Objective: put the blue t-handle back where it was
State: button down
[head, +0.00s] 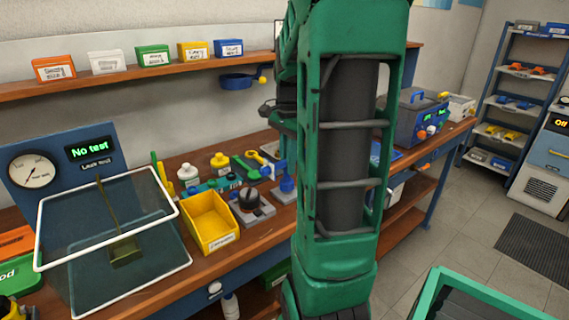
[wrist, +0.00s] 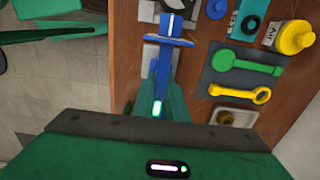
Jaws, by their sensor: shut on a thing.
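The blue t-handle (wrist: 167,41) shows in the wrist view, its crossbar running left to right. My gripper (wrist: 160,80) is shut on its blue part, with a dark green finger on each side. Grey metal (wrist: 150,54) shows beside and below the handle; whether the handle touches it I cannot tell. In the head view a blue upright piece (head: 286,184), which looks like the same handle, stands over a grey base on the bench beside my arm. My gripper is hidden there behind my arm.
A green wrench (wrist: 245,67) and a yellow wrench (wrist: 240,96) lie on a dark mat right of my gripper. A yellow-capped bottle (wrist: 295,38) stands farther right. A yellow bin (head: 211,222) and a black-knobbed fixture (head: 249,200) sit left of the handle in the head view.

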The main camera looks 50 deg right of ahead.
jog(key=shift+f, duration=0.2)
jog(key=c, duration=1.8)
grip_release()
jog(key=shift+o, duration=0.2)
jog(key=shift+r, duration=0.1)
notch_tip(320, 180, up, 12)
jog(key=s+a+f+n, duration=1.3)
jog(key=a+f+n, duration=0.1)
jog(key=a, duration=0.3)
jog(key=shift+s+a, duration=0.15)
jog(key=shift+s, duration=0.2)
